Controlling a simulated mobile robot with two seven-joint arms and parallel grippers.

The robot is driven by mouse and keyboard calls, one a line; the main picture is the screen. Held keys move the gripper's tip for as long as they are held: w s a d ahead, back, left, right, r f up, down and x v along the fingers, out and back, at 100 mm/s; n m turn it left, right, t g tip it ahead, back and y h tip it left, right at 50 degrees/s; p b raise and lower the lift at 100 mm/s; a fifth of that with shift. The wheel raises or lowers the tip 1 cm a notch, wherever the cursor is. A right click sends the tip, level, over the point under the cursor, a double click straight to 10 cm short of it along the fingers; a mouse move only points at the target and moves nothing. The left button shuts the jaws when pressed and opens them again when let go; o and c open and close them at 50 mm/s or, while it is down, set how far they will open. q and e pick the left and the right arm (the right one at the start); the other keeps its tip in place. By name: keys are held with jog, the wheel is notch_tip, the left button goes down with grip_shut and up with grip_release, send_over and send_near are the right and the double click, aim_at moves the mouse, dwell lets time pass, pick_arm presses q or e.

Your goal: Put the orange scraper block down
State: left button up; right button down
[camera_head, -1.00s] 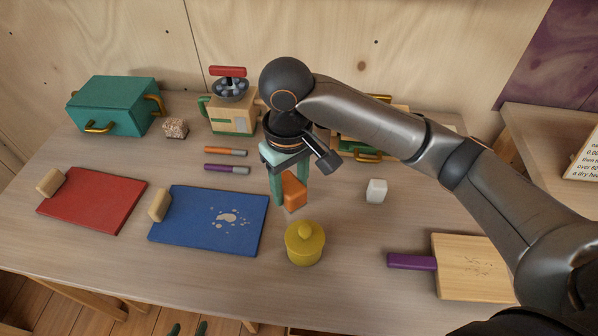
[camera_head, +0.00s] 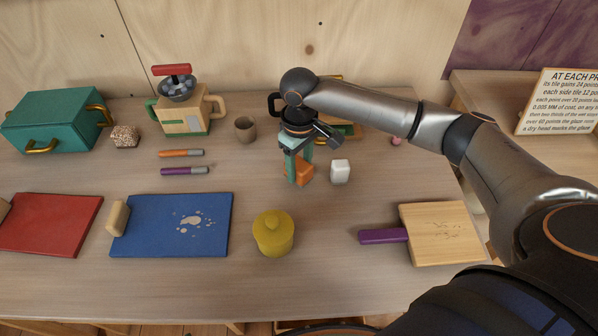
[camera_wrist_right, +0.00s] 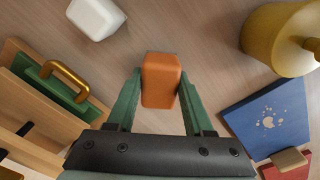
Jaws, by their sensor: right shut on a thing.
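The orange scraper block (camera_head: 304,172) is between the fingers of my right gripper (camera_head: 298,170), which is shut on it. In the right wrist view the orange block (camera_wrist_right: 161,80) sits between the two green fingers of the right gripper (camera_wrist_right: 160,95). The block is low over the wooden table, left of a white block (camera_head: 340,171). I cannot tell whether it touches the table top. My left gripper is not in view.
A yellow lidded pot (camera_head: 273,236) stands in front of the gripper. A blue board (camera_head: 160,240) with pale spots lies to the left. A purple-handled wooden board (camera_head: 440,222) lies at the right. Bare table (camera_head: 330,215) shows between them.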

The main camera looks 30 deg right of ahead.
aim_at(299, 165)
jog(key=shift+a+f, duration=0.1)
jog(key=shift+f, duration=0.95)
jog(key=shift+c, duration=1.4)
grip_release()
jog(key=shift+f, duration=0.1)
notch_tip(299, 165, up, 12)
jog(key=shift+r+p, duration=0.15)
jog(key=shift+p, duration=0.55)
